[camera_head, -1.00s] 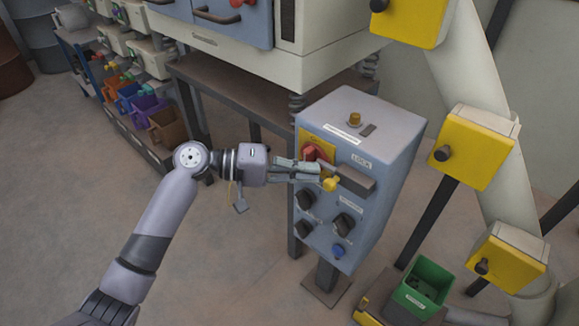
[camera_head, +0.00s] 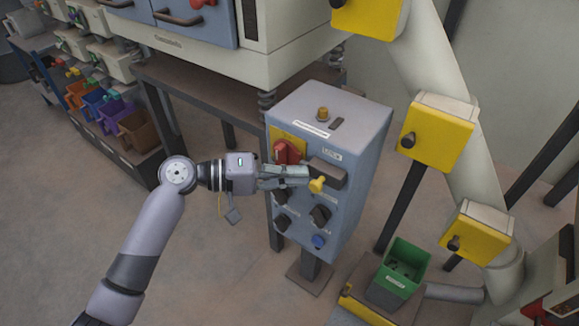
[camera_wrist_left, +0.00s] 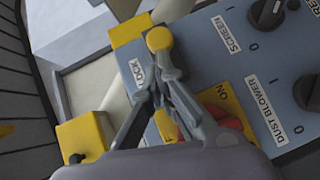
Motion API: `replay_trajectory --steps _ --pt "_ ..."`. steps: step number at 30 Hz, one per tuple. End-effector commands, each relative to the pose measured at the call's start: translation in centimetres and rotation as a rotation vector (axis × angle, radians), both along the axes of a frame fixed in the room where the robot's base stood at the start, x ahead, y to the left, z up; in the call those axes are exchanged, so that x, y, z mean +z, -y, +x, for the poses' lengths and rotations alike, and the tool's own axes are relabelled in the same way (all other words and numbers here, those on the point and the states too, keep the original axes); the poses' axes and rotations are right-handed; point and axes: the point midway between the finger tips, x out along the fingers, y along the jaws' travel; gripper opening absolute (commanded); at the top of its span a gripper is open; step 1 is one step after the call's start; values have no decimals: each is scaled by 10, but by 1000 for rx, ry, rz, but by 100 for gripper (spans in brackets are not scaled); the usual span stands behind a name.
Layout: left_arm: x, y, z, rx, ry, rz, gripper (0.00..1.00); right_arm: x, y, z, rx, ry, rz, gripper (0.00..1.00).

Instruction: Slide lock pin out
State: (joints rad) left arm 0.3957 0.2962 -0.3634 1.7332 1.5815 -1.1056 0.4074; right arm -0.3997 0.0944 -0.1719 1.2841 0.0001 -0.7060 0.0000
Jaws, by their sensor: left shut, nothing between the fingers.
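The lock pin shows as a yellow round knob (camera_head: 317,185) at the grey-brown lock block (camera_head: 328,171) on the blue-grey control box (camera_head: 340,125). My left gripper (camera_head: 302,175) reaches in from the left, its fingertips right beside the knob. In the left wrist view the yellow knob (camera_wrist_left: 159,38) lies just beyond the tips of my left gripper (camera_wrist_left: 163,76), and the fingers are shut with nothing between them. The fingers partly hide the block and the red switch (camera_head: 288,151). How far the pin sits in the block cannot be told. My right gripper is not in view.
Black knobs (camera_head: 320,214) and a blue button (camera_head: 319,241) sit below the lock. A green bin (camera_head: 402,270) stands at lower right. Yellow boxes (camera_head: 438,132) line a pale pipe. The floor at lower left is clear.

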Motion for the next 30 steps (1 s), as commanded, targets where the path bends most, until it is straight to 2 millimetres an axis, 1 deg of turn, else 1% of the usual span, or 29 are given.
replay_trajectory --steps 8,11,14,24,27,30 --pt "0 1 -1 -4 -2 -1 0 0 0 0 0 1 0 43" --pt "0 -3 -2 -3 -1 -1 0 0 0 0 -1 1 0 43" --pt "2 -16 -3 0 1 2 0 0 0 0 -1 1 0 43" --pt "12 -85 -14 1 -2 3 0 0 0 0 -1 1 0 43" --pt "15 -100 -17 1 -1 1 0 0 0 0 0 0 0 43" --pt "16 -110 -19 -1 -2 1 0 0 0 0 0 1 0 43"
